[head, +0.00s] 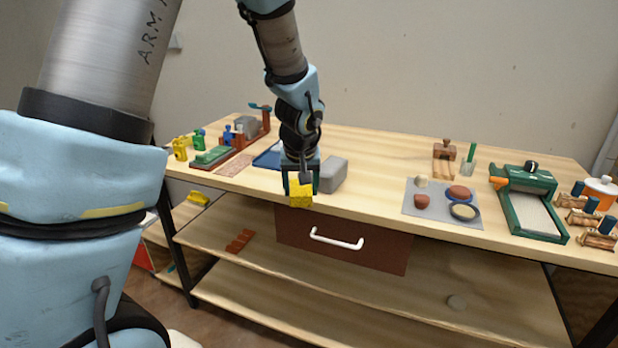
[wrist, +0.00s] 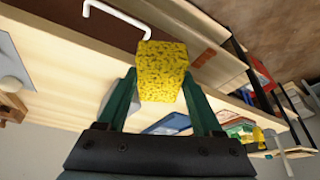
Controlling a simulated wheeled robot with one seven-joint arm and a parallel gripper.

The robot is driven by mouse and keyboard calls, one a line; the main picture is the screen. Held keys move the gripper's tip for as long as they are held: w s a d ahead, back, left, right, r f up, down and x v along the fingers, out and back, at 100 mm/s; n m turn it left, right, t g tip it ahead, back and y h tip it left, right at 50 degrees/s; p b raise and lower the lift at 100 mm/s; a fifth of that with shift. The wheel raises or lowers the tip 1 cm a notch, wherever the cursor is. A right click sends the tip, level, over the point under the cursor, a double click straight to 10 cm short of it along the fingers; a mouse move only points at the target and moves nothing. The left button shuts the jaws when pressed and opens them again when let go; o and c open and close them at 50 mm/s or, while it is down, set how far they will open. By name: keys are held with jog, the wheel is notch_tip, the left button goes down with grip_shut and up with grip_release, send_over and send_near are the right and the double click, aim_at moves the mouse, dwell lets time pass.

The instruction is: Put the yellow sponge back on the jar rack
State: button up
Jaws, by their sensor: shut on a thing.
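My gripper (head: 302,180) is shut on the yellow sponge (head: 300,196), a speckled block. It holds the sponge in front of the workbench's front edge, near the drawer. In the wrist view the sponge (wrist: 162,70) sits between the two green fingers, standing out past their tips. I cannot tell for sure which thing is the jar rack.
The workbench (head: 375,150) carries a grey block (head: 333,174) beside my gripper, a grey mat (head: 412,208) with small bowls, a green tray device (head: 530,208) and wooden holders (head: 598,239) at right. A drawer with a white handle (head: 336,240) lies below.

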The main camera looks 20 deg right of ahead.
jog(key=s+a+f+n+y, duration=0.1)
jog(key=s+a+f+n, duration=0.1)
jog(key=a+f, duration=3)
jog(key=shift+s+f+n, duration=0.15)
jog(key=shift+f+n, duration=0.15)
jog(key=shift+n, duration=0.6)
